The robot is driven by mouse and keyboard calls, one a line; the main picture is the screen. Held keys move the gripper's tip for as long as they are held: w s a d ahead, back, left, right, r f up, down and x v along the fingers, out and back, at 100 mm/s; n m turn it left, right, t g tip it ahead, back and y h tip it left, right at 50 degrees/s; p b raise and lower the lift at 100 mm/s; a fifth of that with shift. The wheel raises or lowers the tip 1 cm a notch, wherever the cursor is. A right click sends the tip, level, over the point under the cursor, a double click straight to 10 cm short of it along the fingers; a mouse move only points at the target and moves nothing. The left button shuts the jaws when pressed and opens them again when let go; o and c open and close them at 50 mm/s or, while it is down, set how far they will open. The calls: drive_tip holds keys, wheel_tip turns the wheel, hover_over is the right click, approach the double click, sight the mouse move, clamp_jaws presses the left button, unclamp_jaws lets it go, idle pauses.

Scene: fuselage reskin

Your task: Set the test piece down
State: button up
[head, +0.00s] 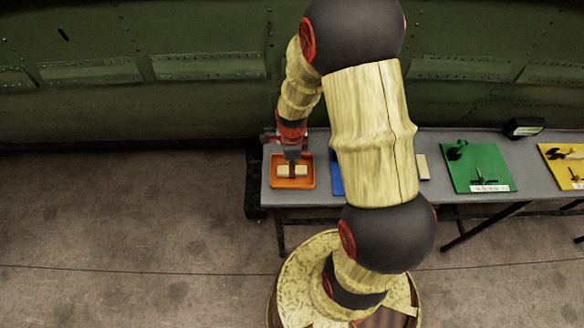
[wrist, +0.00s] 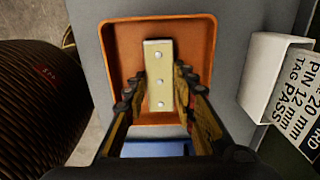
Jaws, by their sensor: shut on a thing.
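The test piece (wrist: 158,55) is a pale, flat rectangular plate with several rivet heads in a row. In the wrist view it lies between the two fingers of my gripper (wrist: 160,88), which is shut on it. It is over the floor of an orange tray (wrist: 111,45); I cannot tell whether it touches the floor. In the head view my gripper (head: 292,160) points down over the orange tray (head: 311,183), with the pale piece (head: 284,170) showing at its fingertips. The fingers hide part of the piece.
The tray is at the left end of a grey table (head: 441,140). A blue mat (head: 336,180) lies to its right, partly behind my arm, then a green mat (head: 478,168) and a yellow mat (head: 562,165) with tools. A white labelled block (wrist: 272,75) stands beside the tray.

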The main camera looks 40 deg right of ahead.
drive_tip(key=o, duration=1.1)
drive_tip(key=shift+f, duration=0.1)
drive_tip(key=shift+o, duration=0.3)
drive_tip(key=s+a+r+n+t+p, duration=0.1)
drive_tip(key=a+r+n, duration=0.15)
drive_tip(key=r, duration=0.65)
drive_tip(key=s+a+r+n+t+p, duration=0.1)
drive_tip(key=r+n, duration=0.3)
drive_tip(key=r, duration=0.4)
drive_tip(key=s+a+r+n+t, duration=0.15)
drive_tip(key=r+n, duration=0.25)
drive_tip(key=r, duration=0.5)
drive_tip(key=s+a+r+n+t, duration=0.2)
drive_tip(key=s+a+r+n, duration=0.5)
drive_tip(key=r+n, duration=0.3)
drive_tip(key=s+n, duration=0.1)
drive_tip(key=n, duration=0.3)
drive_tip(key=shift+s+r, duration=0.15)
drive_tip(key=shift+s, duration=0.2)
